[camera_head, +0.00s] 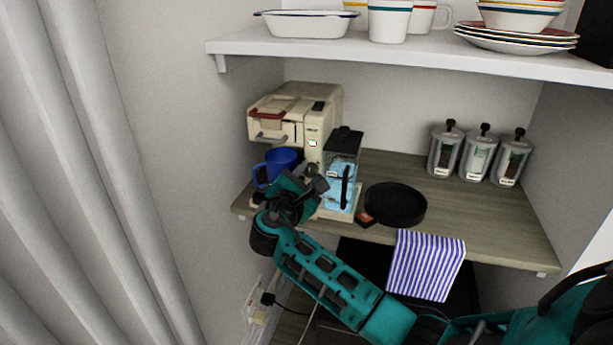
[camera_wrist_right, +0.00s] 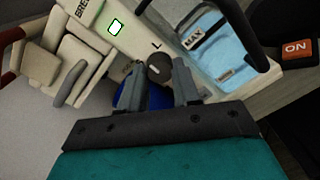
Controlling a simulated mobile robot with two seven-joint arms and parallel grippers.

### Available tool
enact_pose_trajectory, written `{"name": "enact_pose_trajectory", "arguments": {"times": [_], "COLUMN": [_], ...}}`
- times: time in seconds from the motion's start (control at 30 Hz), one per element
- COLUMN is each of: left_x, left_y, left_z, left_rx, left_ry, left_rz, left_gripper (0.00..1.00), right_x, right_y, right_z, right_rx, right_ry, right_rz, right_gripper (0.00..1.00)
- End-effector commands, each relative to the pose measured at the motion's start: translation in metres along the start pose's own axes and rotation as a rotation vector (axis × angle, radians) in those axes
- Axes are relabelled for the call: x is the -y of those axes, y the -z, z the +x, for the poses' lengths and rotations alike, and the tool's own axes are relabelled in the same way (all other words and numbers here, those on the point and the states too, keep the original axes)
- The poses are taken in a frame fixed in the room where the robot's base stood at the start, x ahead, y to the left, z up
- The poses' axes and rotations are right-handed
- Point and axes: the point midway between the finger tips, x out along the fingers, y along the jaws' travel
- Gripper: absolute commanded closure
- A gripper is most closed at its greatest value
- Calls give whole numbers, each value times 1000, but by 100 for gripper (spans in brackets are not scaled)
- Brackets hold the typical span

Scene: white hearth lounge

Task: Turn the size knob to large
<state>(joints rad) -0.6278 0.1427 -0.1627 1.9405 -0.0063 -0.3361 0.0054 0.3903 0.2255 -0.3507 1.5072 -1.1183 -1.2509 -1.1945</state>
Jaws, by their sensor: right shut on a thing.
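The cream coffee machine (camera_head: 320,124) stands at the left end of the wooden counter. Its dark round size knob (camera_wrist_right: 159,67) shows in the right wrist view, with a letter L printed on the panel just above it. A small pale mark shows on the knob's face. My right gripper (camera_wrist_right: 160,84) is shut on the knob, one grey fingertip on each side. In the head view my right gripper (camera_head: 312,184) is at the machine's front, and its own wrist partly hides the fingers. My left gripper is not in view.
A blue mug (camera_head: 282,160) sits in the machine, close behind my gripper. A water tank (camera_head: 341,180) stands right of the knob. A black round tray (camera_head: 396,204), a striped towel (camera_head: 428,264) and several canisters are further right. A white shelf (camera_head: 420,60) hangs above.

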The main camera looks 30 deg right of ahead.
Motion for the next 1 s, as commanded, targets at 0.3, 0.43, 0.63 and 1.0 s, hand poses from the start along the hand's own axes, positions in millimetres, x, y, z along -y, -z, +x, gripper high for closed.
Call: {"name": "enact_pose_trajectory", "arguments": {"times": [0.3,0.43,0.63,1.0], "left_x": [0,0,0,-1], "left_y": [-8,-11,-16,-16], "left_z": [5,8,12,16], "left_rx": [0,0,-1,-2], "left_ry": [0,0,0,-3], "left_rz": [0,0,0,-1], "left_gripper": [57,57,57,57], "right_x": [1,1,1,0], "right_y": [2,2,1,0], "right_z": [0,0,0,0], "right_rx": [-15,-21,-27,-32], "right_ry": [1,0,0,-1], "right_rz": [299,406,540,661], "right_gripper": [99,99,99,99]}}
